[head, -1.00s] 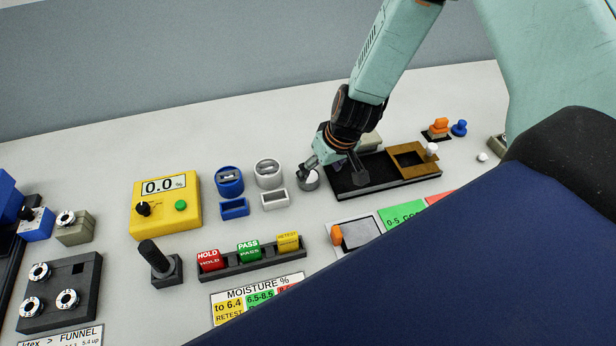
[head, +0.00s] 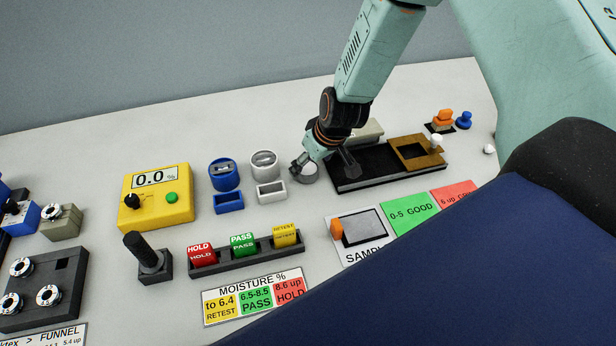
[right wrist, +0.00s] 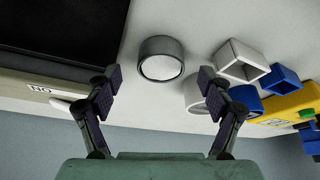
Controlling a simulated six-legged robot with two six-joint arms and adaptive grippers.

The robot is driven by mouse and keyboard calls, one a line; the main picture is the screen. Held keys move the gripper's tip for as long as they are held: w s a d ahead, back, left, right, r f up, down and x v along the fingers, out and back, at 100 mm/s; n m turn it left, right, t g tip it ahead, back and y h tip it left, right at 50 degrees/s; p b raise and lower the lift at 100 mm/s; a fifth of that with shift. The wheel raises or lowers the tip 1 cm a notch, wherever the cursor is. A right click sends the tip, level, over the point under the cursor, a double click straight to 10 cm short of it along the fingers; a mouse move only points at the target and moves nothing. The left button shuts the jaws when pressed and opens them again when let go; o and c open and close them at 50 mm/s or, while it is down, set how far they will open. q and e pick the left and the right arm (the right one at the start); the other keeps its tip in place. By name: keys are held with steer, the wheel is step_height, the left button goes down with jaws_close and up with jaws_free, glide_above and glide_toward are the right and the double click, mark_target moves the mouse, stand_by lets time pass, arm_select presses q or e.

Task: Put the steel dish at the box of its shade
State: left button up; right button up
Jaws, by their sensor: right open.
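The steel dish (head: 310,177) is a short grey round dish with a pale inside. It stands on the table just left of the black tray, partly hidden by my right gripper (head: 323,168) in the head view. In the right wrist view the dish (right wrist: 161,58) lies ahead of my open right gripper (right wrist: 155,82), between the lines of its two fingers and not gripped. A white box (head: 271,194) and a blue box (head: 229,203), both small, open and rectangular, stand to the dish's left. They also show in the right wrist view, white (right wrist: 241,62) and blue (right wrist: 279,80). My left gripper is not in view.
Round blue (head: 224,175) and white (head: 264,163) holders stand behind the boxes. A yellow meter (head: 157,211) is left of them. The black tray (head: 375,163) with a brown frame (head: 420,152) is right of the dish. A tag rack (head: 246,256) is in front.

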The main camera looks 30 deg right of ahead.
steer(key=shift+b+x, duration=0.85)
steer(key=shift+x, duration=0.5)
steer(key=shift+a+r, duration=0.1)
steer(key=shift+r, duration=0.1)
steer(key=c, duration=1.2)
steer(key=shift+c, duration=1.1)
steer(key=shift+r, duration=0.1)
